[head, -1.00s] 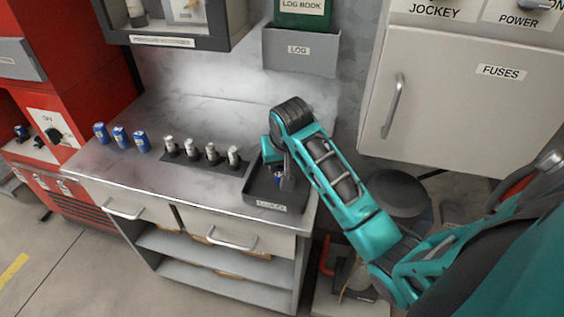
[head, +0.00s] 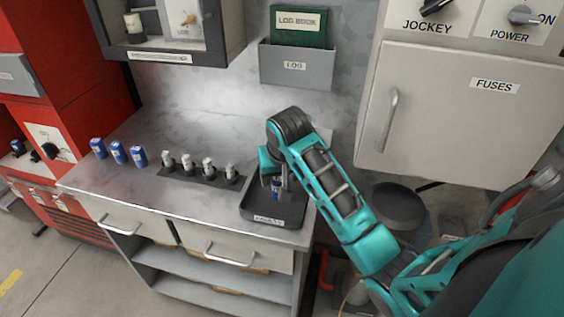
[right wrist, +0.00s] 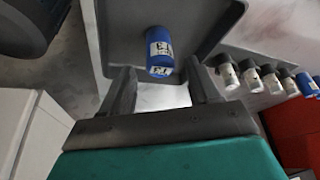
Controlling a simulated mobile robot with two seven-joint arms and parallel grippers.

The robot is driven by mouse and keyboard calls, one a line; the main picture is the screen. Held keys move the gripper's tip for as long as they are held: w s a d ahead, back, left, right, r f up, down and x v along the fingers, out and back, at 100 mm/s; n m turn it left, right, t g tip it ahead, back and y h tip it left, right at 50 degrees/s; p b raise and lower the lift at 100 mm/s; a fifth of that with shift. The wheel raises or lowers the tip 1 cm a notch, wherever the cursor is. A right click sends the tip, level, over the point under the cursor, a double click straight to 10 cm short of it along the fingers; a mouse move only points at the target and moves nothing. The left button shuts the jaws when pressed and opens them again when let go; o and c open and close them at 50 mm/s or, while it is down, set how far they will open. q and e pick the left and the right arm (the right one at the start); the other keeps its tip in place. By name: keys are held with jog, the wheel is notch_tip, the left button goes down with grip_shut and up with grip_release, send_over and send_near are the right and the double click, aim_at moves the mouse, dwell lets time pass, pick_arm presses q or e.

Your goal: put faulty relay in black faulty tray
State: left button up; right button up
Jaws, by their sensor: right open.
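The blue relay (head: 277,187) with a white label is inside the black tray (head: 272,221), which has a label on its front. It looks upright in the head view. In the right wrist view the relay (right wrist: 160,52) shows against the tray floor (right wrist: 122,42), just beyond and between the fingertips. My right gripper (head: 282,178) is over the tray, pointing down. In the right wrist view its two fingers (right wrist: 160,78) are apart, with a gap on both sides of the relay. My left gripper is not in view.
Several white-topped relays (head: 208,167) stand in a dark rack left of the tray. Three blue relays (head: 118,152) stand farther left on the counter (head: 150,185). A grey log holder (head: 297,66) is on the wall behind; a fuse cabinet (head: 450,115) is at right.

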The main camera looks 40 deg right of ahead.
jog(key=v, duration=1)
jog(key=shift+r, duration=0.15)
jog(key=shift+s, duration=0.15)
jog(key=s+a+f+n+y, duration=0.2)
jog(key=s+a+f+n, duration=0.2)
jog(key=s+a+f, duration=0.5)
jog(key=s+f+n, duration=0.3)
jog(key=s+f, duration=0.2)
jog(key=s, duration=0.6)
jog(key=w+a+f+t+y, duration=0.1)
jog(key=w+a+f+t, duration=0.1)
jog(key=w+f+t, duration=0.4)
notch_tip(320, 180, down, 3)
jog(key=shift+w+f+t+y, duration=0.15)
jog(key=shift+w+t+y, duration=0.25)
jog(key=shift+w, duration=0.45)
